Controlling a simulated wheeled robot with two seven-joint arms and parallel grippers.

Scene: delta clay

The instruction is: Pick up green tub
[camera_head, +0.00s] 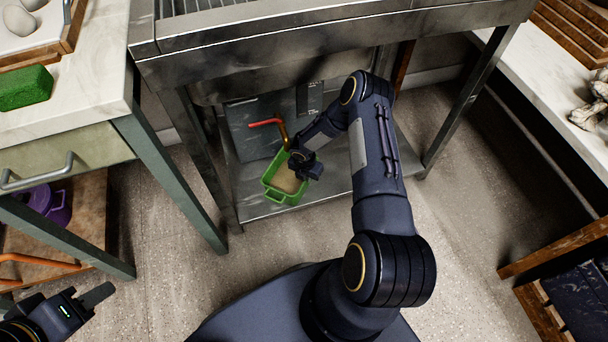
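The green tub (272,193) stands on the lower metal shelf (322,188) under the steel sink unit. It is an open tub with pale, grainy stuff inside. My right gripper (300,174) is at the tub's right side, over or against its rim. The gripper is small and dark here, so I cannot tell whether its fingers are closed on the rim. My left gripper (90,298) is at the bottom left, away from the tub, with its fingers apart and nothing between them.
The steel sink unit (330,42) overhangs the shelf, with legs on both sides. A red-handled pipe (266,122) rises behind the tub. A left table (64,108) holds a green block (25,88). A purple pot (46,203) sits below it. Floor is clear in front.

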